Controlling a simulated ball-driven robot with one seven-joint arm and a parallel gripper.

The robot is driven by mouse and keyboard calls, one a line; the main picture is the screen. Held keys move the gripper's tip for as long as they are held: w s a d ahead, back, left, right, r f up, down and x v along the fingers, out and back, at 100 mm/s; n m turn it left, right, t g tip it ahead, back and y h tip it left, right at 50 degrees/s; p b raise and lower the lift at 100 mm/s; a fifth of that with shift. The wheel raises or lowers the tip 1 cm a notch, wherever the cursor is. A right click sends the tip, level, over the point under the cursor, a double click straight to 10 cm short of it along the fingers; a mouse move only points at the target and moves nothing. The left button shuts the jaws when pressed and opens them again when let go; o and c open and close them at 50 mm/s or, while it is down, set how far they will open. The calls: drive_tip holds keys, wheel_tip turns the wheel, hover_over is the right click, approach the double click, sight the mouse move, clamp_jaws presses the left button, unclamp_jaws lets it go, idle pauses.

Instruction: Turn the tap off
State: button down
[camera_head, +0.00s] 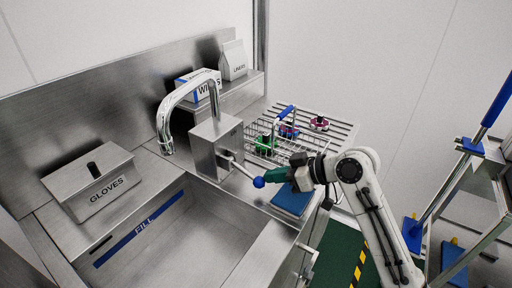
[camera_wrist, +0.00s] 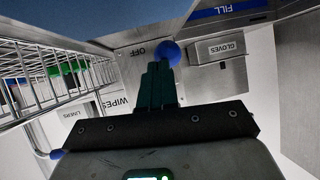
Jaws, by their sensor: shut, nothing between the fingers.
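The tap's curved chrome spout (camera_head: 183,92) arches over the sink from a metal box (camera_head: 216,145). A lever (camera_head: 240,168) sticks out from the box's front and ends in a blue ball knob (camera_head: 258,182). I cannot make out any water below the spout. My gripper (camera_head: 268,178) has green fingers, shut and empty, with their tips right at the knob. In the wrist view the knob (camera_wrist: 171,52) lies just beyond the fingertips (camera_wrist: 158,66); I cannot tell whether they touch. An OFF label (camera_wrist: 138,52) shows on the box, left of the knob.
A wire basket (camera_head: 262,143) with coloured items stands on the slatted rack behind my gripper. A blue pad (camera_head: 291,199) lies below it. A GLOVES box (camera_head: 92,183) stands left of the sink basin (camera_head: 175,240). WIPES (camera_head: 197,86) and LINERS (camera_head: 233,60) boxes sit on the shelf.

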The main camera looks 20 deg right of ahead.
sight(272, 194)
drive_tip(key=shift+w+a+f+b, duration=0.1)
drive_tip(key=shift+f+b, duration=0.45)
drive_tip(key=shift+f, duration=0.35)
drive_tip(key=shift+w+a+f+b, duration=0.1)
drive_tip(key=shift+f+b, duration=0.45)
drive_tip(key=shift+f, duration=0.3)
